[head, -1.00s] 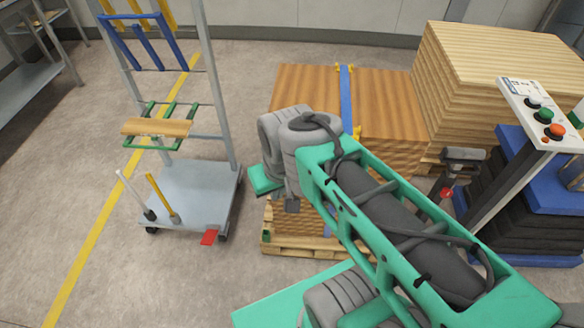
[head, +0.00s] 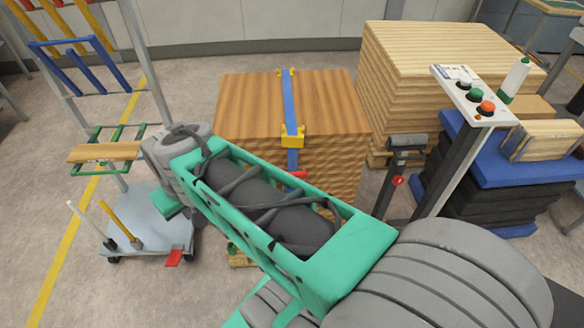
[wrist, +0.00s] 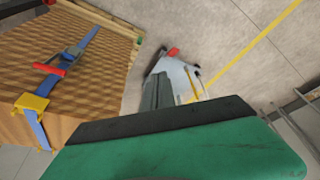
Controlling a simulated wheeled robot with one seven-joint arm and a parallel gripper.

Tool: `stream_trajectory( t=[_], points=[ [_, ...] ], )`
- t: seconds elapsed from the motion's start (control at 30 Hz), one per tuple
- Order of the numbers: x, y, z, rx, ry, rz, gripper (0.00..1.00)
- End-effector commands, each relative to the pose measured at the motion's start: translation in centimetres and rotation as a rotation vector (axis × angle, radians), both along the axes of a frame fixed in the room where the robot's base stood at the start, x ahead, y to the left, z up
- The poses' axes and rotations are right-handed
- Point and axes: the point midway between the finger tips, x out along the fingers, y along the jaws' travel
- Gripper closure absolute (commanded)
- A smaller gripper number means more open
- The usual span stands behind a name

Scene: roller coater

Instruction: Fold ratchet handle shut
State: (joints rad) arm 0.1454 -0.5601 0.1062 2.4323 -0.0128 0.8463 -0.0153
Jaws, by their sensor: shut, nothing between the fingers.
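The ratchet handle (head: 297,174) has a red grip and shows just below the yellow corner guard (head: 292,136) on the front of the wood stack. A blue strap (head: 289,100) runs over the stack. In the wrist view the red handle (wrist: 47,68) sticks out beside the strap, near the metal ratchet body (wrist: 72,52). My arm hides the lower ratchet in the head view. My gripper (wrist: 160,88) is shut and empty, to the right of the stack in the wrist view and apart from the handle. Its fingertips are hidden in the head view.
A wheeled cart (head: 150,228) with a red pedal (head: 174,257) stands at left, close to my wrist. A control post (head: 470,95) and a post with a red knob (head: 404,150) stand at right. Lighter boards (head: 385,75) are stacked behind.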

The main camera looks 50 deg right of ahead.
Motion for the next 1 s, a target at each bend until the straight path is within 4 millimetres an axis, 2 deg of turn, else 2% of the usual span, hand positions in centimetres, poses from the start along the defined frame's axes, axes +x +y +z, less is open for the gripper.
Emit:
stream_trajectory(
  t=[0.03,0.07,0.1,0.17,0.2,0.3,0.4,0.47,0.53,0.83,1.0],
  points=[
    [0.9,-3.5,-2.0,-0.001,-0.013,-0.095,1.00],
    [1.4,-5.7,-2.6,-0.005,-0.029,-0.150,1.00],
    [1.8,-9.0,-3.6,-0.009,-0.048,-0.226,1.00],
    [1.9,-14.4,-4.9,-0.022,-0.080,-0.343,1.00],
    [1.4,-17.8,-5.8,-0.031,-0.099,-0.418,1.00],
    [-0.7,-25.4,-7.5,-0.059,-0.142,-0.576,1.00],
    [-3.1,-30.3,-8.5,-0.083,-0.169,-0.682,1.00],
    [-4.0,-31.9,-8.7,-0.091,-0.178,-0.714,1.00],
    [-4.4,-32.7,-8.7,-0.096,-0.184,-0.730,1.00],
    [-4.4,-32.7,-8.7,-0.096,-0.184,-0.730,1.00],
    [-3.8,-33.2,-10.3,-0.094,-0.181,-0.729,1.00]
  ],
)
